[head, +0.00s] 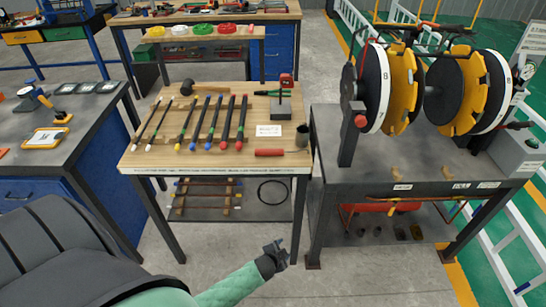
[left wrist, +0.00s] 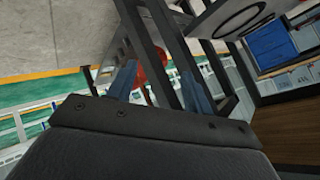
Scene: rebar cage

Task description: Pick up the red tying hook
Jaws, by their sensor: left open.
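A red-handled tool, which looks like the red tying hook (head: 270,152), lies near the front right of the wooden-topped table (head: 215,160). A thin part runs from its handle toward a dark cup. My left gripper (head: 277,250) is low in front of the table, below the tabletop level and apart from the hook. In the left wrist view its two blue fingers (left wrist: 157,85) are spread, with nothing held between them. The hook cannot be made out in the left wrist view. My right gripper is not in view.
Several colour-tipped bars (head: 205,125) lie on the tabletop, left of a white card (head: 269,130). A dark cup (head: 302,135) stands right of the hook. A grey bench with large reels (head: 400,85) stands at right, a blue-fronted bench (head: 60,160) at left.

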